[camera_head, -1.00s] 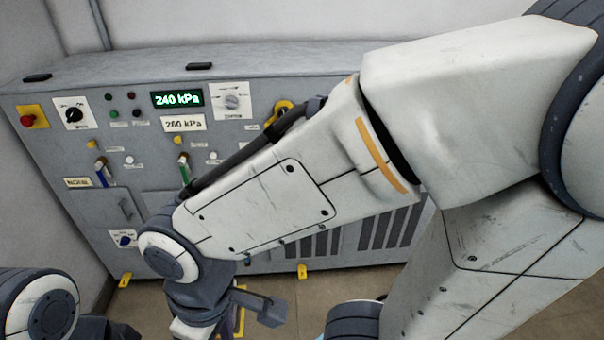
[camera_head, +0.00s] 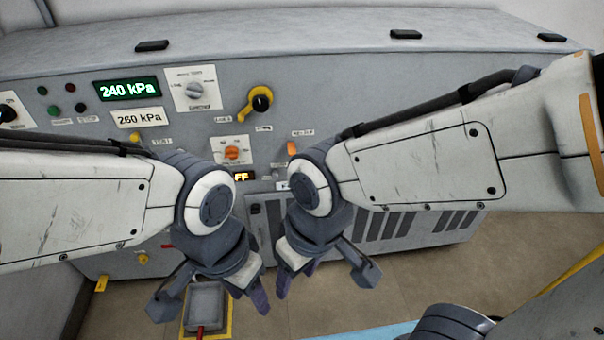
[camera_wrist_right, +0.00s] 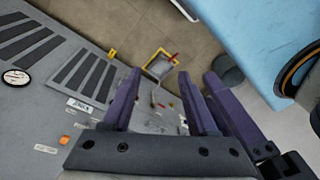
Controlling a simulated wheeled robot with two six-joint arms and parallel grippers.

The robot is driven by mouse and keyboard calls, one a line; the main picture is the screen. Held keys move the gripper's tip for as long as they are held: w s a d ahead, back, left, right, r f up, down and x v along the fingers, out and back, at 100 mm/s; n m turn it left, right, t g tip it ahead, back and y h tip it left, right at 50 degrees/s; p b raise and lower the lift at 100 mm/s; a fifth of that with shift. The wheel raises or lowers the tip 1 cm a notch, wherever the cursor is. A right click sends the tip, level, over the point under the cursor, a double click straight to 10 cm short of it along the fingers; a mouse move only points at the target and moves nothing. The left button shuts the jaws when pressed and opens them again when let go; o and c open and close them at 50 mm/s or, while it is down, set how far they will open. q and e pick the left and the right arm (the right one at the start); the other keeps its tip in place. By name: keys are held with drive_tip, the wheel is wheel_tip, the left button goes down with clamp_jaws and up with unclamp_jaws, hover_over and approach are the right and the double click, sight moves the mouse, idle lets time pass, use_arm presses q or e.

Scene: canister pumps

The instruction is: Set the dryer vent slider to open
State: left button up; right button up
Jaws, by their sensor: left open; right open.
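I cannot pick out the dryer vent slider for sure; the small panel labels are too blurred to read. An orange control (camera_head: 292,148) sits under a small label on the grey machine (camera_head: 330,95), just above my right wrist. My left gripper (camera_head: 257,293) and right gripper (camera_head: 295,278) hang side by side in front of the lower panel, close together, both open with nothing seen between the fingers. The right gripper's purple fingers (camera_wrist_right: 160,95) also show in the right wrist view, apart, over the panel and floor. My arms hide part of the panel.
The panel holds a 240 kPa display (camera_head: 128,89), a white selector plate (camera_head: 196,89), a yellow-handled valve (camera_head: 258,102) and an orange switch (camera_head: 232,153). Vent grilles (camera_head: 400,225) are lower right. A grey tray (camera_head: 205,305) lies on the floor in a yellow outline.

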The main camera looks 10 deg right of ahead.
drive_tip(key=w+a+f+m+t+y+b, duration=0.1)
drive_tip(key=w+a+f+t+b, duration=0.1)
drive_tip(key=w+a+f+b, duration=0.35)
drive_tip(key=w+a+f+m+t+y+b, duration=0.1)
drive_tip(key=w+a+f+t+y+b, duration=0.15)
drive_tip(key=w+f, duration=0.5)
drive_tip(key=m+t+h+b, duration=0.5)
drive_tip(key=t+h+b, duration=0.1)
drive_tip(key=t+b, duration=0.8)
approach(275, 177)
drive_tip(key=g, duration=0.1)
drive_tip(key=shift+y, duration=0.45)
drive_tip(key=w, duration=0.3)
drive_tip(key=w+b, duration=0.1)
drive_tip(key=w, duration=0.2)
drive_tip(key=w+r, duration=0.1)
drive_tip(key=w, duration=0.2)
drive_tip(key=shift+d, duration=0.25)
clamp_jaws()
